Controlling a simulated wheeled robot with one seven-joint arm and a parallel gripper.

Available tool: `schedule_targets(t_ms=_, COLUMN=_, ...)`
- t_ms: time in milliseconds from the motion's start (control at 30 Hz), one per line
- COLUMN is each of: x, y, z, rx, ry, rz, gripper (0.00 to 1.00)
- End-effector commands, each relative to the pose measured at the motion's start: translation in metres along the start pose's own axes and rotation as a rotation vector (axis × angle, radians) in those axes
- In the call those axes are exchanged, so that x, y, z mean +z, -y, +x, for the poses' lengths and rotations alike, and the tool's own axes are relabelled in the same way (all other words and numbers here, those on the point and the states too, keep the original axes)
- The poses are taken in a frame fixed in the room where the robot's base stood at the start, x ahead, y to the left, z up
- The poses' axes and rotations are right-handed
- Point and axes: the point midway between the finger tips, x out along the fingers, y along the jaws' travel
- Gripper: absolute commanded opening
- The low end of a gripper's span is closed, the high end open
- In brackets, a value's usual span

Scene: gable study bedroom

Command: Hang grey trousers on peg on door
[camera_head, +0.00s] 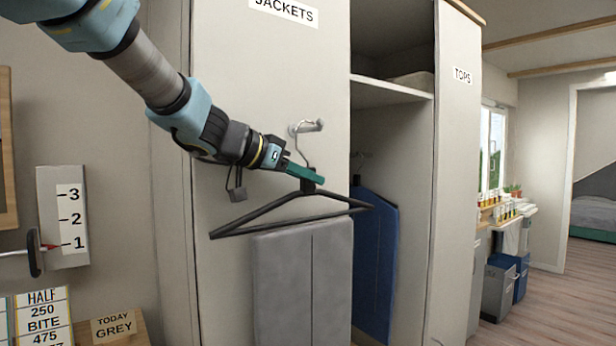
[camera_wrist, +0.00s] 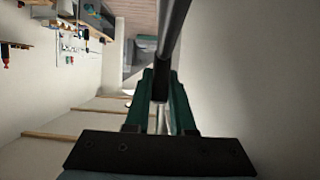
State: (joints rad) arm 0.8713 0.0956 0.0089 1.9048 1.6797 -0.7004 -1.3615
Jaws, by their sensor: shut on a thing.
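The grey trousers (camera_head: 303,285) hang folded from a black hanger (camera_head: 290,207) in front of the wardrobe door (camera_head: 240,100) labelled JACKETS. My gripper (camera_head: 306,174) is shut on the top of the hanger, just under its metal hook. The peg (camera_head: 306,127) is on the door, just above my gripper. The hook's upper end is at the peg in the picture; I cannot tell whether it rests on it.
A blue garment (camera_head: 375,255) hangs inside the open wardrobe to the right, below a shelf (camera_head: 390,93). A sign reading TODAY GREY (camera_head: 113,325) stands at lower left, near a numbered lever panel (camera_head: 62,215). The floor at right (camera_head: 540,310) is clear.

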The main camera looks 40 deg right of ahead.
Motion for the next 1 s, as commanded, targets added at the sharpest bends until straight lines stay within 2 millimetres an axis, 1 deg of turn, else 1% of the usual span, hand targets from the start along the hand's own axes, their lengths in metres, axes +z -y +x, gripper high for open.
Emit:
schedule_targets(t_ms=33, x=-0.002, y=0.000, z=-0.001, rx=0.000, ry=-0.002, rz=0.001, gripper=0.00)
schedule_targets(t_ms=67, x=-0.002, y=0.000, z=-0.001, rx=0.000, ry=-0.002, rz=0.001, gripper=0.23)
schedule_targets(t_ms=367, x=-0.001, y=0.000, z=0.000, rx=0.000, ry=-0.001, rz=0.001, gripper=0.57)
schedule_targets(t_ms=600, x=0.001, y=0.000, z=0.000, rx=0.000, ry=0.002, rz=0.000, gripper=0.57)
schedule_targets(t_ms=700, x=0.001, y=0.001, z=-0.005, rx=-0.001, ry=0.000, rz=0.000, gripper=0.57)
schedule_targets(t_ms=767, x=0.000, y=0.001, z=-0.012, rx=-0.003, ry=-0.002, rz=0.001, gripper=0.57)
schedule_targets(t_ms=833, x=0.000, y=0.001, z=-0.023, rx=-0.003, ry=-0.002, rz=0.002, gripper=0.57)
schedule_targets(t_ms=1000, x=0.000, y=0.000, z=-0.057, rx=-0.004, ry=-0.003, rz=0.001, gripper=0.57)
